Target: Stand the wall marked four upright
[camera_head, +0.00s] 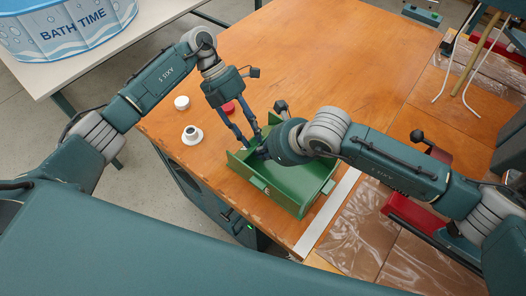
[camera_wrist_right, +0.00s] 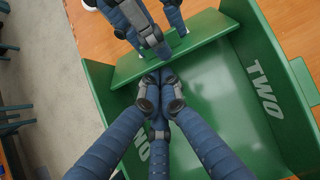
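A green open-topped box (camera_head: 290,187) sits near the table's front edge. In the right wrist view, one inner wall (camera_wrist_right: 299,100) reads TWO; other lettering at the lower left (camera_wrist_right: 142,158) is partly hidden. A green panel (camera_wrist_right: 205,47) at the box's far end leans at a slant; no marking shows on it, so I cannot tell whether it is the wall marked four. My right gripper (camera_wrist_right: 160,82) has its fingertips together, close against this panel inside the box.
A white cup-like part (camera_head: 192,135), a white cap (camera_head: 182,102) and a red round part (camera_head: 228,107) stand left of the box. A white strip (camera_head: 328,212) and wrapped brown boards (camera_head: 360,225) lie to its right. The table's back middle is clear.

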